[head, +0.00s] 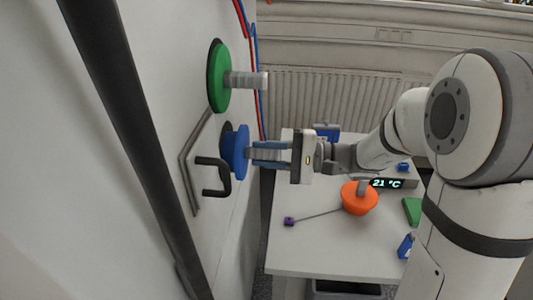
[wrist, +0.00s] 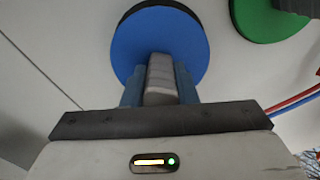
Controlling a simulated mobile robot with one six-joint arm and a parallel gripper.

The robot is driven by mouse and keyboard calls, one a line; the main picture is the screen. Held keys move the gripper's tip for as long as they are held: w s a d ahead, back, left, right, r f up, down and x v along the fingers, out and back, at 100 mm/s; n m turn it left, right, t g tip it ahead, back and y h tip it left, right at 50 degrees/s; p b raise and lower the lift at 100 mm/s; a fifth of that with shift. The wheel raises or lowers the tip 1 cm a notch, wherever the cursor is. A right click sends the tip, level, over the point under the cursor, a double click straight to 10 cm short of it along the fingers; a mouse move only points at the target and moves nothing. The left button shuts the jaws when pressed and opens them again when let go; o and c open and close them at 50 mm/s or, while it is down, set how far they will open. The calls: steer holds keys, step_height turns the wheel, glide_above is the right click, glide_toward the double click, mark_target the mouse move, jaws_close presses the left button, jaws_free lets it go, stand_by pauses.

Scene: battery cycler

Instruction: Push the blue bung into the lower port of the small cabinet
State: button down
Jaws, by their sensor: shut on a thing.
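The blue bung (head: 236,152) is a round blue disc with a grey ribbed handle, at the lower port of the white cabinet (head: 160,130). A dark ring shows behind its disc; I cannot tell how deep it sits. My gripper (head: 268,152) is shut on the grey handle, its fingers on either side of it. In the wrist view the blue bung (wrist: 160,42) faces me with the handle between the blue-grey fingers (wrist: 159,85). A green bung (head: 220,77) with a similar handle sits in the port above, and the green bung also shows in the wrist view (wrist: 265,18).
Red and blue cables (head: 252,50) run behind. A white table (head: 310,250) holds an orange piece (head: 359,199), a 21 °C display (head: 386,183) and small blocks. A radiator (head: 340,92) stands behind.

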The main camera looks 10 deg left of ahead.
steer(key=shift+a+b, duration=0.4)
steer(key=shift+a, duration=1.05)
stand_by(0.5)
jaws_free()
stand_by(0.8)
steer(key=shift+d, duration=0.15)
steer(key=d+b, duration=0.1)
steer(key=d, duration=0.9)
steer(key=shift+d, duration=0.35)
stand_by(1.0)
